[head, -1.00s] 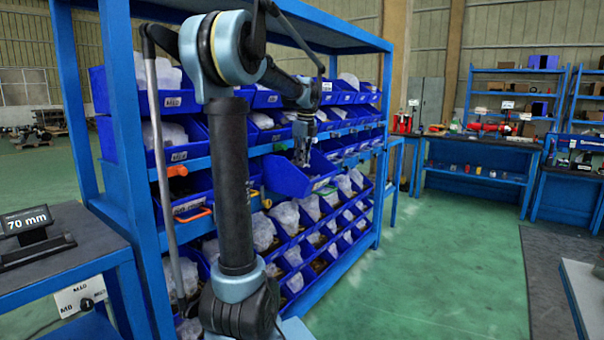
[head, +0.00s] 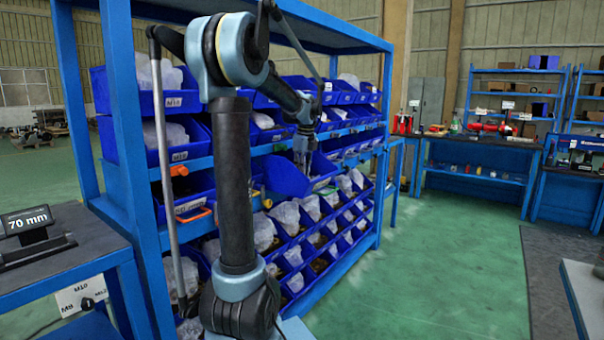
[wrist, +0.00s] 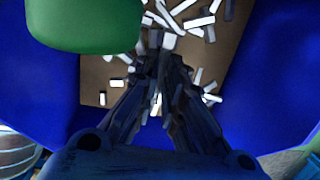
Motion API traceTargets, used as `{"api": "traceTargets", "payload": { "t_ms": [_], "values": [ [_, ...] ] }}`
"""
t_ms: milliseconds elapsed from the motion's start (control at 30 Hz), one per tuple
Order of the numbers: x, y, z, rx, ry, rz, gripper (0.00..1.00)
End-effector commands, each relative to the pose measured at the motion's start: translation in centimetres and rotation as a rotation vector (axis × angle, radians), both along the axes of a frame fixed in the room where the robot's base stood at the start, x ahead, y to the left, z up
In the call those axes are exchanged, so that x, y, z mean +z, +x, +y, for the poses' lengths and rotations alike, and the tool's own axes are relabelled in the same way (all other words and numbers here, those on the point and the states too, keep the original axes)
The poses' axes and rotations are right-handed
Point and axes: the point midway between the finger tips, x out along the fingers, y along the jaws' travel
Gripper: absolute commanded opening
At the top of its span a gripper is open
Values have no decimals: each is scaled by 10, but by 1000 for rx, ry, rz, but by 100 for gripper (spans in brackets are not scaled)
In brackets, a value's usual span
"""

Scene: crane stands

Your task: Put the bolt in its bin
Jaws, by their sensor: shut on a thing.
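My gripper (head: 303,160) is low over a blue bin (head: 283,180) that sticks out from the rack, its fingertips at or inside the rim. In the wrist view the dark fingers (wrist: 160,60) are closed together over the brown floor of that bin. Several loose pale bolt-like pieces (wrist: 207,20) lie scattered on it. A pale piece (wrist: 168,41) shows right at the fingertips. The gripper is shut on a bolt, which is mostly hidden between the fingers.
The blue rack (head: 125,150) holds rows of blue bins with clear bags, close around my arm. A display (head: 28,220) reading 70 mm and a card (head: 83,295) marked M8, M10 and M12 are at the left bench. Green floor (head: 440,270) is open to the right.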

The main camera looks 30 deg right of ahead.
Motion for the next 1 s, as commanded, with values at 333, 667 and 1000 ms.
{"api": "traceTargets", "payload": {
  "t_ms": [333,667,1000],
  "values": [
    [-3,-1,0,0,-1,2,18],
    [-2,-1,0,0,-1,3,18],
    [43,-7,0,-1,-1,2,18]
  ]
}}
